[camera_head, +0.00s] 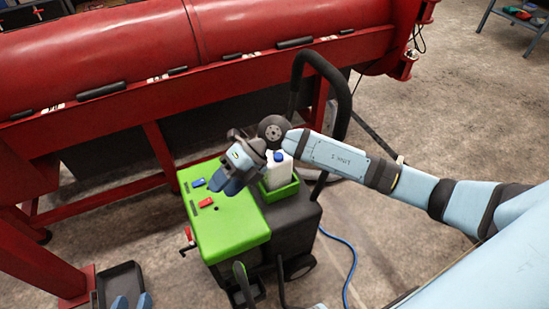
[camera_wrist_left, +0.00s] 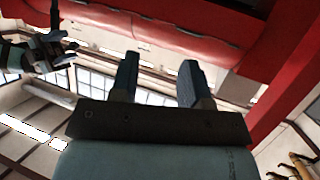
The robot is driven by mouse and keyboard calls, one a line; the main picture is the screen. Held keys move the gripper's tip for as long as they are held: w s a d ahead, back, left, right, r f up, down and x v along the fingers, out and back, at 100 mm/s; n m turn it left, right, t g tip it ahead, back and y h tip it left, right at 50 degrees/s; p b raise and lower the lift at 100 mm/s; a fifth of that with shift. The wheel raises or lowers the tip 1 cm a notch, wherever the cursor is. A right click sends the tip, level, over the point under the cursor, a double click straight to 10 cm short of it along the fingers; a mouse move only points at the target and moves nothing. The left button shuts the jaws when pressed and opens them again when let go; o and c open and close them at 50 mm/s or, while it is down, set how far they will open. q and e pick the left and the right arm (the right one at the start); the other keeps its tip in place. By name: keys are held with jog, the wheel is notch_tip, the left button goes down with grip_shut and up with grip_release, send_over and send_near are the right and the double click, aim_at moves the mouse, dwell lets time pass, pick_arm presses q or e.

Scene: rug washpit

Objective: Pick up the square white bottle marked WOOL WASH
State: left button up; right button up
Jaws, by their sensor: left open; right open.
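A white bottle (camera_head: 279,171) with a blue cap stands upright in a green holder (camera_head: 283,191) on the back corner of a green-topped cart. No lettering is readable on it, and its left side is partly hidden by my right gripper. My right gripper (camera_head: 226,181) is open, just left of the bottle, with its fingers pointing down-left over the cart top. I see nothing between the fingers. My left gripper (camera_head: 132,301) shows only its fingertips at the bottom edge, far from the bottle. It is open and empty in the left wrist view (camera_wrist_left: 158,76).
The green cart top (camera_head: 230,232) carries a blue switch (camera_head: 198,183) and a red one (camera_head: 206,202). A black handle (camera_head: 340,95) rises behind the cart. A large red drum machine (camera_head: 140,50) fills the back. A dark tray (camera_head: 122,281) lies lower left. A blue hose (camera_head: 352,262) is on the floor.

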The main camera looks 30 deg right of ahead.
jog(key=w+d+r+t+h+p, duration=0.1)
jog(key=w+d+t+h+p, duration=0.1)
jog(key=w+d+h, duration=0.7)
notch_tip(320, 180, up, 2)
jog(key=r+m+h, duration=0.1)
jog(key=m+h, duration=0.1)
send_over(273, 161)
jog(key=w+d, duration=0.2)
jog(key=f, duration=0.5)
jog(key=w+f, duration=0.1)
jog(key=f, duration=0.1)
jog(key=shift+f, duration=0.35)
jog(key=f, duration=0.2)
jog(key=w+f+b, duration=0.1)
jog(key=f, duration=0.2)
jog(key=shift+w+f, duration=0.1)
jog(key=shift+f, duration=0.1)
jog(key=shift+f+b, duration=0.3)
jog(key=shift+f, duration=0.05)
pick_arm(q)
jog(key=s+a+f, duration=0.1)
jog(key=a+f+g+y, duration=0.1)
jog(key=shift+s+f+g, duration=0.3)
jog(key=shift+s, duration=0.05)
pick_arm(e)
grip_shut()
pick_arm(q)
jog(key=shift+d, duration=0.1)
